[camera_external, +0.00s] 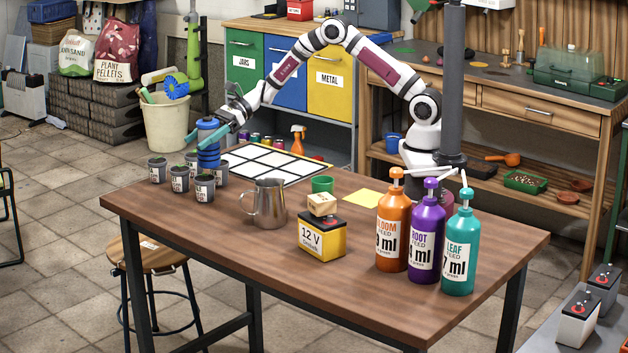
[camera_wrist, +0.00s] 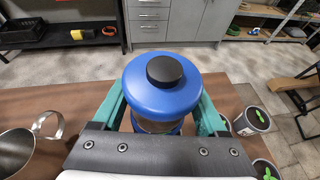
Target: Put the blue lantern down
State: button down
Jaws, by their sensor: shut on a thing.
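The blue lantern (camera_external: 208,146) is upright at the far left end of the wooden table, beside several small seedling pots. In the wrist view the lantern (camera_wrist: 160,92) shows its round blue top and black knob from above. My gripper (camera_external: 210,136) has its teal fingers on both sides of the lantern, shut on it. In the wrist view my gripper (camera_wrist: 160,115) spans the lantern's body below the cap. The lantern's base is partly hidden by a pot, so I cannot tell whether it touches the table.
Seedling pots (camera_external: 180,178) stand close to the lantern. A white grid board (camera_external: 275,165) lies to the right of it. A metal pitcher (camera_external: 268,205), a yellow 12 V battery (camera_external: 321,238) and pump bottles (camera_external: 425,235) stand farther right. The table's front left (camera_external: 185,220) is clear.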

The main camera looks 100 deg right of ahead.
jog(key=w+a+f, duration=0.2)
jog(key=a+f, duration=0.1)
jog(key=w+a+f, duration=0.1)
jog(key=a+f, duration=0.2)
jog(key=f, duration=0.1)
jog(key=w+a+f, duration=0.2)
jog(key=a+f, duration=0.1)
jog(key=shift+w+a+f, duration=0.3)
